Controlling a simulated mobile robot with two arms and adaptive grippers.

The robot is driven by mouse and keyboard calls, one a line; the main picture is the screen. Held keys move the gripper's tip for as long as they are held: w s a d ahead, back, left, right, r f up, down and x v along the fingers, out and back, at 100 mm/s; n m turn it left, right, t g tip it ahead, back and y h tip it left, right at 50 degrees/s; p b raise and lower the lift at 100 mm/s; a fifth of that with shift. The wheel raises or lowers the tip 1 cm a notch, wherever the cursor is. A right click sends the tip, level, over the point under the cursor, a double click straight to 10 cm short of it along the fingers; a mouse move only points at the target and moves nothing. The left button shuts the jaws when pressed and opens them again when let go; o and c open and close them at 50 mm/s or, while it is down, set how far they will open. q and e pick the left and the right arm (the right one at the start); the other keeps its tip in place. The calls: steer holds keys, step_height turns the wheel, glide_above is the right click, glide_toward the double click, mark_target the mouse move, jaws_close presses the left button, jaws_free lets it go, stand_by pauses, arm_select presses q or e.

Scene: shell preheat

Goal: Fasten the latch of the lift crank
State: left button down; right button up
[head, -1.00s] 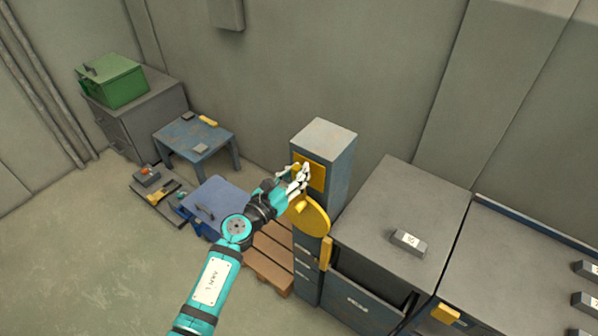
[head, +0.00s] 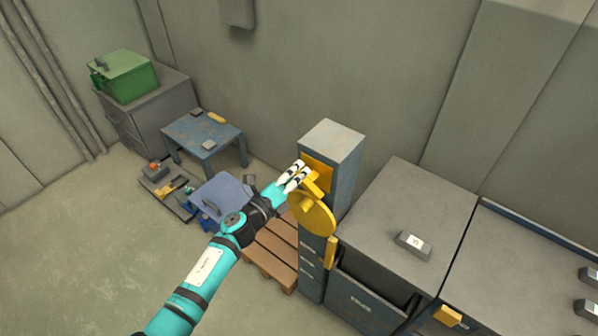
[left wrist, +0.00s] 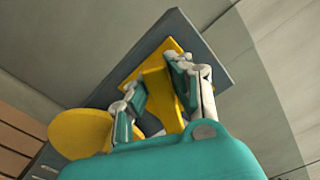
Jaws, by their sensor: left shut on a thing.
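The lift crank is a yellow round disc (head: 312,214) on the front of a tall blue-grey cabinet (head: 333,140). A yellow plate (head: 318,170) with a yellow latch piece sits on the cabinet just above the disc. My left gripper (head: 296,176) reaches the plate from the left and is shut on the yellow latch. In the left wrist view the fingers (left wrist: 160,88) stand on both sides of the yellow latch (left wrist: 158,95), with the yellow plate (left wrist: 180,58) behind and the disc (left wrist: 78,132) at lower left. The fingers partly hide the latch. My right gripper is not in view.
A grey cabinet (head: 425,190) with a label block on top stands to the right, its front drawer partly open. A small blue table (head: 205,135) stands farther back.

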arm_select(q)
steer(key=n, duration=0.1)
steer(key=f+n, duration=0.1)
steer(key=n, duration=0.3)
steer(key=shift+a+f, duration=0.2)
steer(key=shift+f, duration=0.2)
steer(key=shift+n, duration=0.3)
steer(key=c, duration=1.2)
jaws_free()
steer(key=shift+o, duration=0.2)
steer(key=shift+r, duration=0.1)
steer(key=v, duration=1.2)
